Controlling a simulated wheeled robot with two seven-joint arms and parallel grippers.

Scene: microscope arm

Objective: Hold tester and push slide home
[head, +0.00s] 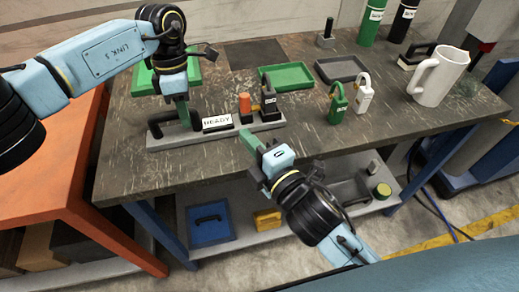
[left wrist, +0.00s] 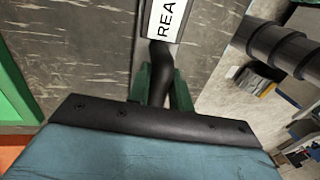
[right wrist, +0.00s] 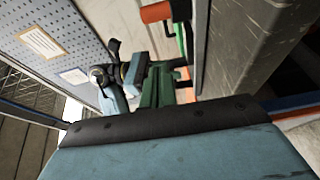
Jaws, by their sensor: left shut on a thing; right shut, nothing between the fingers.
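The tester is a grey base (head: 216,136) on the table with a white READY label (head: 217,122), a black handle at its left end, an orange knob (head: 245,103) and a black upright block (head: 268,101). My left gripper (head: 184,122) is shut on the black handle (left wrist: 161,68), which shows between its green fingers in the left wrist view. My right gripper (head: 249,140) is shut and empty, at the front edge of the base below the orange knob. The orange knob (right wrist: 157,12) also shows in the right wrist view, beyond the fingertips. I cannot tell whether they touch the tester.
A green tray (head: 286,67) and a dark tray (head: 341,60) lie behind. A green padlock (head: 338,105), a white padlock (head: 363,98) and a white mug (head: 447,78) stand to the right. Bare tabletop lies right of the tester. A lower shelf holds a blue bin (head: 210,226).

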